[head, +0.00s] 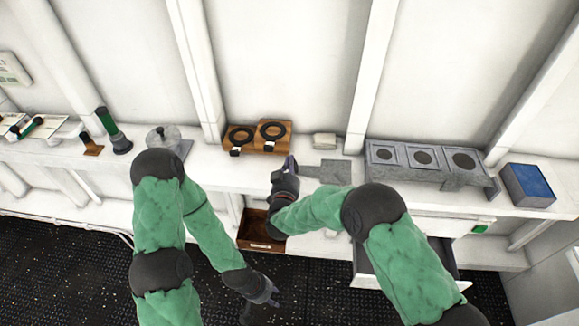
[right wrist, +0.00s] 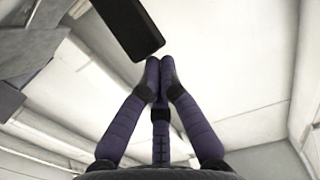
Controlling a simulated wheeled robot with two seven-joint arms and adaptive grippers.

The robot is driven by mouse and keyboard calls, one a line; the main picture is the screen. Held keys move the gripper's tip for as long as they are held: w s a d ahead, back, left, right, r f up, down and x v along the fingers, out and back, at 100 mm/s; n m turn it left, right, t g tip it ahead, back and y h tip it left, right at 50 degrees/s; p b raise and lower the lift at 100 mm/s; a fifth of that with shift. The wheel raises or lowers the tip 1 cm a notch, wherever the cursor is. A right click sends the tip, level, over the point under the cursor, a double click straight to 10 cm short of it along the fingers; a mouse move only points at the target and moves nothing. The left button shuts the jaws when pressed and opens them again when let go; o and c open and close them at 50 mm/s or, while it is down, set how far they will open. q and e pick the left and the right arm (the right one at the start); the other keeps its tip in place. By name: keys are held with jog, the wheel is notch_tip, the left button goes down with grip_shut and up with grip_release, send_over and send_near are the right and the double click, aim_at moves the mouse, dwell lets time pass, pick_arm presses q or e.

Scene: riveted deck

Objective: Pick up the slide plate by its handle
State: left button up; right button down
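The slide plate appears to be the flat grey plate (head: 335,172) on the white shelf, with a narrow handle pointing left toward my right gripper. My right gripper (head: 291,164) is at the handle's left end. In the right wrist view a dark bar, apparently the handle (right wrist: 130,27), ends just beyond the fingertips (right wrist: 160,64). The fingertips are close together, and I see nothing between them. Whether they touch the bar is unclear. My left gripper (head: 272,294) hangs low over the dark floor, away from the plate; its opening is not clear.
A grey fixture (head: 455,180) with dark round discs stands right of the plate, and a blue-topped box (head: 530,183) beyond it. A wooden stand with black rings (head: 257,136) is behind my right gripper. A brown drawer (head: 258,232) and a white drawer (head: 366,268) stick out below.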

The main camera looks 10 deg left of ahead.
jog(key=s+b, duration=0.1)
jog(key=s+f+t+b, duration=0.1)
jog(key=b, duration=0.1)
jog(key=shift+r, duration=0.15)
dwell(1.0)
dwell(0.5)
jog(key=shift+r, duration=0.15)
